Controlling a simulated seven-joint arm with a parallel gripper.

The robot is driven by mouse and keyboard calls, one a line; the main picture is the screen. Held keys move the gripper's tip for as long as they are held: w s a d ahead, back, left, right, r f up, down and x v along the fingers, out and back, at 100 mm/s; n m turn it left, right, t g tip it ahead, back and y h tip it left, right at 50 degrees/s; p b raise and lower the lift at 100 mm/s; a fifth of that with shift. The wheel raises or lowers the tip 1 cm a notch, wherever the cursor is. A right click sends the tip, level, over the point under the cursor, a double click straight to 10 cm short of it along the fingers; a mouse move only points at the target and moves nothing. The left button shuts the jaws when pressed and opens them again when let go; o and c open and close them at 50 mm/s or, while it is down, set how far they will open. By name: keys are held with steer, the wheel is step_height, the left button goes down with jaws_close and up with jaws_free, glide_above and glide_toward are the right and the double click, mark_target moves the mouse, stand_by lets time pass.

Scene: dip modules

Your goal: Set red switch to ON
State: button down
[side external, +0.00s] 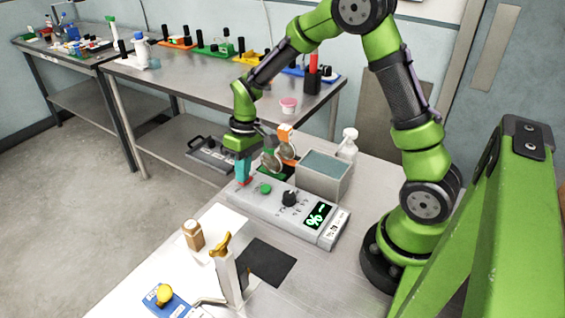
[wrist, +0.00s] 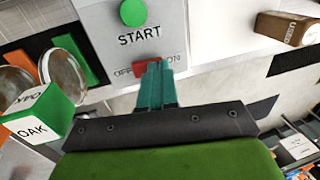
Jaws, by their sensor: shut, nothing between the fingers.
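The red switch (wrist: 146,67) sits on the grey control box between the labels OFF and ON, below the green START button (wrist: 133,12) in the wrist view. My gripper (wrist: 154,68) is shut, with its teal fingertips at the red switch, partly covering its ON side. I cannot tell whether they touch it. In the side view my gripper (side external: 243,181) points down at the left end of the control box (side external: 315,222), and a bit of the red switch (side external: 246,182) shows beside the fingertips. The green button (side external: 265,188) is just to its right.
The box also carries a black knob (side external: 290,198) and a lit display (side external: 317,214). A grey bin (side external: 323,180) and a white bottle (side external: 348,143) stand behind it. A brown bottle (side external: 193,235) and a yellow-topped stand (side external: 225,265) are in front. A cube marked OAK (wrist: 40,118) is near my gripper.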

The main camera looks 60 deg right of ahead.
steer(key=shift+a+f+h, duration=0.2)
steer(key=shift+h, duration=0.1)
steer(key=shift+d, duration=0.2)
steer(key=shift+d, duration=0.75)
steer(key=shift+r, duration=0.1)
step_height(320, 180, up, 14)
steer(key=d, duration=0.2)
steer(key=shift+d, duration=0.35)
